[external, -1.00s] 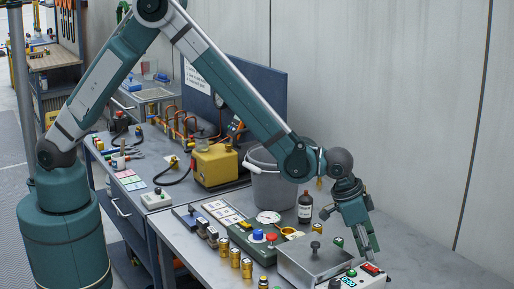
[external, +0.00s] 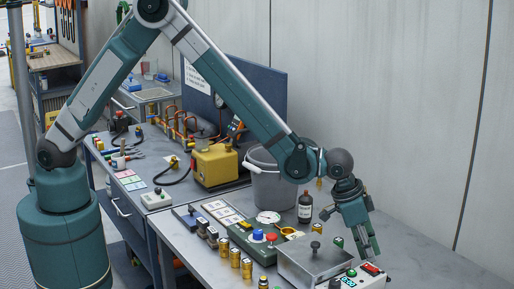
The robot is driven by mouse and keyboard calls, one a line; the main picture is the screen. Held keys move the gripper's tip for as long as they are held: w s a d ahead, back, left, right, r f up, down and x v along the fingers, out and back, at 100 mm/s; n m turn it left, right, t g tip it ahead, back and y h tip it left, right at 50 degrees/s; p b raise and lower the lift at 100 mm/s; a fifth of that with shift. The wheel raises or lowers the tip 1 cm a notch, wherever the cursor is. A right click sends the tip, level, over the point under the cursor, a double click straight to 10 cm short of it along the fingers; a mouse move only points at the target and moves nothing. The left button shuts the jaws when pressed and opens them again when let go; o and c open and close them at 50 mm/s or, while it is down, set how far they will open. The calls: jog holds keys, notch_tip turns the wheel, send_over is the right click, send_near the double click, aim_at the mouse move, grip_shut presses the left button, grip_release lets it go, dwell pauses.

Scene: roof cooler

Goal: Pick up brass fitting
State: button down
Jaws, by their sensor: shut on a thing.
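My gripper (external: 367,247) points down at the right end of the bench, beside the grey metal box with a black knob and above the white device with a green display. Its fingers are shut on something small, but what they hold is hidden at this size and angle. Several brass fittings stand upright in a row along the front of the bench; one brass fitting (external: 235,257) is near the middle of the row. They stand apart from my gripper, to its left.
The grey metal box (external: 313,262) and the white display device (external: 364,279) are close to my gripper. A dark bottle (external: 305,207) and a grey bucket (external: 272,181) stand behind. A green panel (external: 251,241) lies left of the box. The bench's right rear is clear.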

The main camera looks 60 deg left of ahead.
jog(key=shift+r, duration=0.1)
notch_tip(320, 180, up, 10)
dwell(0.9)
dwell(1.0)
